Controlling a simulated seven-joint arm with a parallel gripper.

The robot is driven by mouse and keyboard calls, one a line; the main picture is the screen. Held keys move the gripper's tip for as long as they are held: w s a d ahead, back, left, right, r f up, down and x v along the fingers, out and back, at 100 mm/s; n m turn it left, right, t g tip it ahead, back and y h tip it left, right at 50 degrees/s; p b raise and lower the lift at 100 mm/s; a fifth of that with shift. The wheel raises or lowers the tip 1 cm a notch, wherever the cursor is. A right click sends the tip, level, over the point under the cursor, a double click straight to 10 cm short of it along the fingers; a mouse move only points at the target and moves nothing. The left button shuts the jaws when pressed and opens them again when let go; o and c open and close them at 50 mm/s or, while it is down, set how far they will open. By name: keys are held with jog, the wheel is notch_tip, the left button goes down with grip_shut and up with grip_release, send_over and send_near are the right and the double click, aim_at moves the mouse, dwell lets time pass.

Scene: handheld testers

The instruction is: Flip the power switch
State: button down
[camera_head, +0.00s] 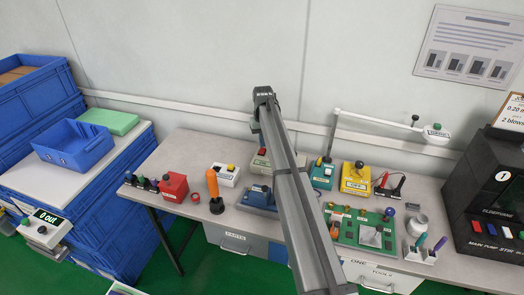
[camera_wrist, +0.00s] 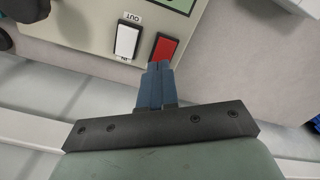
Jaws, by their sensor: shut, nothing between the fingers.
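In the wrist view a beige panel (camera_wrist: 95,35) carries a red rocker switch (camera_wrist: 165,48) and, left of it, a white rocker switch (camera_wrist: 126,41) marked OUT and IN. My gripper (camera_wrist: 160,68) is shut and empty. Its blue-grey fingertips overlap the lower edge of the red switch in the picture; whether they touch it I cannot tell. No power label is readable. In the head view a small beige box with a red part (camera_head: 262,151) stands at the back of the bench, partly behind my arm; it may be the same device. My gripper is hidden there.
The bench (camera_head: 205,150) is crowded: an orange-handled tool (camera_head: 213,185), a red box (camera_head: 173,187), a yellow box (camera_head: 355,177) and a green board (camera_head: 350,232) stand around. The wall (camera_head: 190,50) rises close behind. A black machine (camera_head: 490,195) stands at right.

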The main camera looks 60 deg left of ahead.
jog(key=shift+f, duration=0.7)
dwell(0.6)
jog(key=shift+r, duration=3.5)
